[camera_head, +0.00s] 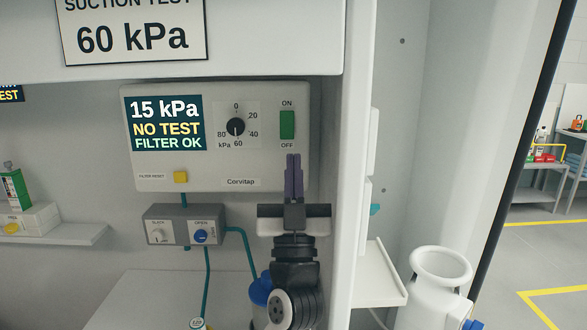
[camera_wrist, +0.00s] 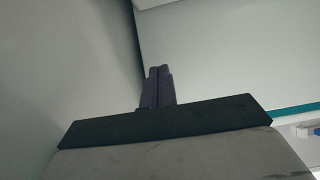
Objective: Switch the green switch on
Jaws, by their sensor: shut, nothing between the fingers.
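The green switch (camera_head: 287,125) is a tall rocker on the right of the white Corvitap panel (camera_head: 215,181), with ON printed above it and OFF below. From these views I cannot tell which way it is tilted. My gripper (camera_head: 293,156) shows in the head view with its purple fingers pointing up, closed together and empty, just below the OFF label. How far the fingertips are from the panel is unclear. In the wrist view the shut fingers (camera_wrist: 158,70) point toward pale surfaces, and the switch is not in view.
The panel's display (camera_head: 166,123) reads 15 kPa, NO TEST, FILTER OK. A black dial (camera_head: 236,126) sits left of the switch and a yellow button (camera_head: 180,177) lower left. A grey valve box (camera_head: 184,225) is below. A white upright wall (camera_head: 347,170) stands close on the right.

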